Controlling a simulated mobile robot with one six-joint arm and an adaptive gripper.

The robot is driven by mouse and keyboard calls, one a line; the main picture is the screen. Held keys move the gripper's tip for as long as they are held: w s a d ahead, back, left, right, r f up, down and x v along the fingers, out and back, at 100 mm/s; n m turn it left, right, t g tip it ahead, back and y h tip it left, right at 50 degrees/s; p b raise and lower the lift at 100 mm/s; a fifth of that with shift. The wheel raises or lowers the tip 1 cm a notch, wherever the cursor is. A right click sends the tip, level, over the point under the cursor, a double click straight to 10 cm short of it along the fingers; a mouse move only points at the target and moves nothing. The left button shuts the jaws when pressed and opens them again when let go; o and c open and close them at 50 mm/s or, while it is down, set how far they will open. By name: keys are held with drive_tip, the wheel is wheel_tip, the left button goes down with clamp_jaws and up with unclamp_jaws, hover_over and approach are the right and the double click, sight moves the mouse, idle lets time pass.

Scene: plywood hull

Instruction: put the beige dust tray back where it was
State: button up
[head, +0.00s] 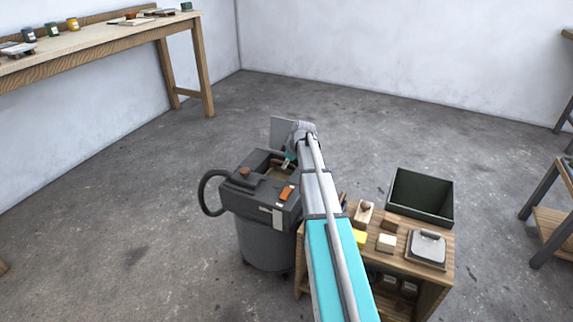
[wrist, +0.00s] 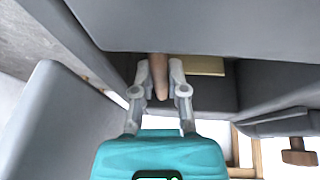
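The grey dust machine (head: 265,235) stands in the middle of the head view with its top compartment open. A beige surface that looks like the dust tray (head: 274,173) shows low inside that compartment, mostly hidden by the walls and my arm. My gripper (head: 288,160) reaches down into the opening. In the wrist view my gripper (wrist: 160,75) has its fingers close on both sides of a tan, handle-like part (wrist: 158,68), apparently gripping it. A flat beige piece of the tray (wrist: 204,66) shows just right of the fingers, between dark walls.
A raised grey lid (head: 283,130) stands behind the opening. A wooden cart (head: 435,271) with small items and a dark green bin (head: 420,196) is at right. Floor behind is clear.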

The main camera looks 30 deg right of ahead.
drive_tip(key=shift+o, duration=0.6)
drive_tip(key=shift+r, duration=0.15)
drive_tip(key=p+v, duration=1.1)
drive_tip(key=shift+s+r, duration=0.2)
drive_tip(key=shift+r, duration=0.15)
idle(0.7)
drive_tip(key=s+a+m, duration=0.1)
drive_tip(key=s+a, duration=0.2)
drive_tip(key=a, duration=0.2)
drive_tip(key=s+a+m+g, duration=0.1)
drive_tip(key=s+a, duration=0.2)
drive_tip(key=a, duration=0.2)
drive_tip(key=s+a+f+m+g, duration=0.1)
drive_tip(key=s+a, duration=0.2)
drive_tip(key=a, duration=0.3)
drive_tip(key=shift+s, duration=0.25)
drive_tip(key=s+a+m+g+h, duration=0.1)
drive_tip(key=s+a+m, duration=0.3)
drive_tip(key=s+a, duration=0.8)
drive_tip(key=shift+s+f+m+g+h, duration=0.35)
drive_tip(key=shift+s+g, duration=0.25)
drive_tip(key=shift+s, duration=0.35)
drive_tip(key=shift+a, duration=0.25)
